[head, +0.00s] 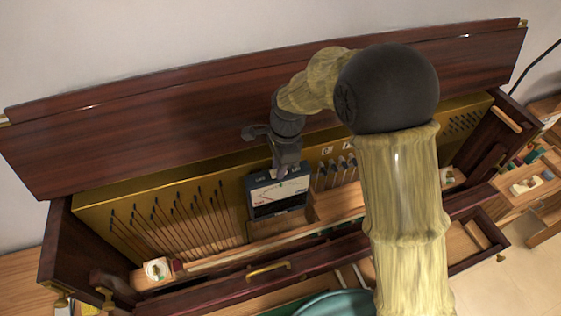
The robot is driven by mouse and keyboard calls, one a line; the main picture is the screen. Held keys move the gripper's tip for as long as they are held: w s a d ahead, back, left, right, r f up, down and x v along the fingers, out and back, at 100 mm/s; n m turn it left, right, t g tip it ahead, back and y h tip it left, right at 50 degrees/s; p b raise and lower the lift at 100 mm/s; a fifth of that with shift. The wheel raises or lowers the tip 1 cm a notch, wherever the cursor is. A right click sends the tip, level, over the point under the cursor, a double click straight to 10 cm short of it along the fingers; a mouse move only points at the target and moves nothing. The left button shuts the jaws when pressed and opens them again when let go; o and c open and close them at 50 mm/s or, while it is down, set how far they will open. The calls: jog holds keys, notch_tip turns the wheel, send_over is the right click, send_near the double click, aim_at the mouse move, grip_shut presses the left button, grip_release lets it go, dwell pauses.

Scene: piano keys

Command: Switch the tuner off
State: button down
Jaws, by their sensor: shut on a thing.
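The tuner (264,197) is a dark box with a white meter dial facing up toward me. It sits inside the open piano case, at the middle. My gripper (281,172) reaches down from above to the tuner's top edge. Its jaws are shut on a part of the tuner there. The fingertips are small and dark, so the exact part between them is hard to make out. A switch cannot be told apart at this size. The needle's position on the dial is too small to read.
The open piano lid (180,105) stands behind. Rows of dark-tipped hammers (180,220) lie left of the tuner, more to its right. A small white round item (157,268) sits at the left end. A brass handle (268,269) is on the front rail. My arm hides much of the right side.

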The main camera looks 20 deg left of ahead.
jog(key=shift+s+a+t+h, duration=0.1)
jog(key=shift+a+t+h, duration=0.05)
jog(key=shift+t+h, duration=0.2)
jog(key=c, duration=1.3)
grip_release()
jog(key=r+b, duration=0.2)
jog(key=r, duration=0.6)
jog(key=r+b, duration=0.2)
jog(key=r, duration=0.7)
jog(key=shift+w+d+r, duration=0.2)
jog(key=shift+r, duration=0.05)
